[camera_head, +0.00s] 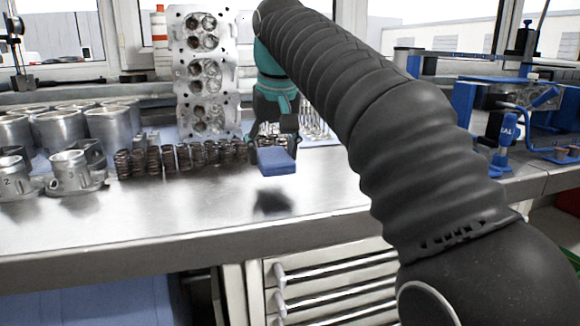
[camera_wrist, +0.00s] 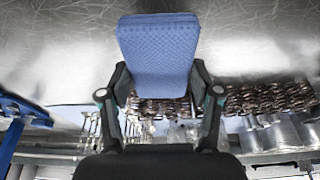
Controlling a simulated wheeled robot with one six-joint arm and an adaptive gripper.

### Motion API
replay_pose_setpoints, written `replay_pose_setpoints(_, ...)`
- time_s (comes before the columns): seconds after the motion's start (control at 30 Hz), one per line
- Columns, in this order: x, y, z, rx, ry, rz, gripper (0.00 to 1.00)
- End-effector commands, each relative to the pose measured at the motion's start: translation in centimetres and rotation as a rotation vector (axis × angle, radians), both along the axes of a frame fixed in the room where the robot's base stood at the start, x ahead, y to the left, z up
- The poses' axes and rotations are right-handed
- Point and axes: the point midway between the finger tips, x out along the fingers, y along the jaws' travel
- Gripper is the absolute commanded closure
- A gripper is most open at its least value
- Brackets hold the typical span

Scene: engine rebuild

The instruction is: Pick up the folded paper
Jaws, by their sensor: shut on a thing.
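The folded paper (camera_head: 276,161) is a blue, padded-looking rectangle with a textured surface. It is held above the metal workbench (camera_head: 320,186), with a dark shadow on the bench below it. My gripper (camera_head: 272,146) is shut on it from behind in the head view. In the wrist view the folded paper (camera_wrist: 158,50) sits between the two fingers of my gripper (camera_wrist: 160,88), one at each side, and sticks out beyond their tips. Its far side is hidden.
A row of coil springs (camera_head: 180,158) stands behind and left of my gripper. A cylinder head (camera_head: 204,75) stands upright behind them. Metal cylinders (camera_head: 58,128) and pistons (camera_head: 70,172) are at the left. A blue vise-like fixture (camera_head: 505,130) is at the right. The bench front is clear.

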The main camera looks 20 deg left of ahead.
Motion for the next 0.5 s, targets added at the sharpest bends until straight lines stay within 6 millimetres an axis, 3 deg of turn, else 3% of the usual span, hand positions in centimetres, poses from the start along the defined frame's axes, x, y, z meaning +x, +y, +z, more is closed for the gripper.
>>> replay_pose_setpoints(0.2,0.3,-5.2,3.2,0.003,-0.003,-0.006,0.64)
replay_pose_setpoints(0.5,0.5,-10.1,6.1,0.002,-0.001,-0.002,0.64)
